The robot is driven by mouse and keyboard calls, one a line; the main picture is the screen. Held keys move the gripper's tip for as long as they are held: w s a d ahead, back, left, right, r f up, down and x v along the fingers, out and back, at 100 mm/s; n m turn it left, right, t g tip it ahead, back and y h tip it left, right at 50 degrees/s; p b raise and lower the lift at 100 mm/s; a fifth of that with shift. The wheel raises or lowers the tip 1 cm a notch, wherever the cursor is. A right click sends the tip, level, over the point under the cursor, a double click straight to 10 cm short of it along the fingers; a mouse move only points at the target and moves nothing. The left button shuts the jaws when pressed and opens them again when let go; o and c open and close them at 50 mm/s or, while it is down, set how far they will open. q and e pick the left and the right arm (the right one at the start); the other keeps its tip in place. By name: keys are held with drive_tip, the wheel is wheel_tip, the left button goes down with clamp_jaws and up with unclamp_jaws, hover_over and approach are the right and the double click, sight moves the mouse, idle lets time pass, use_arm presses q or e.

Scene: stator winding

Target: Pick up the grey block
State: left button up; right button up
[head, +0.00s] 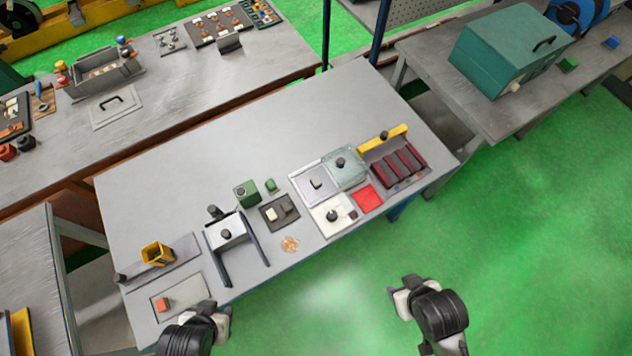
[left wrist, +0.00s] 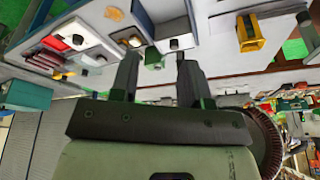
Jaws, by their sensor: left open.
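A small dark grey block (head: 287,203) lies in a dark tray (head: 267,223) at the front middle of the grey table, beside a small pale block (head: 272,214). I cannot be sure that it is the task's grey block. My left gripper (head: 217,314) is at the table's front left edge, near a flat plate with an orange block. In the left wrist view its two fingers (left wrist: 157,80) are apart with nothing held between them. My right gripper (head: 402,299) is out over the green floor, clear of the table; its jaws are too small to read.
A grey fixture with two dark legs (head: 229,229) stands left of the tray. A yellow bin (head: 158,254) and an orange block (head: 162,304) are at the left. The table's back is clear.

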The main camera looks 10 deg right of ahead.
use_arm(q)
drive_tip(key=shift+o, duration=0.4)
drive_tip(key=shift+d, duration=0.2)
drive_tip(key=shift+o, duration=1.4)
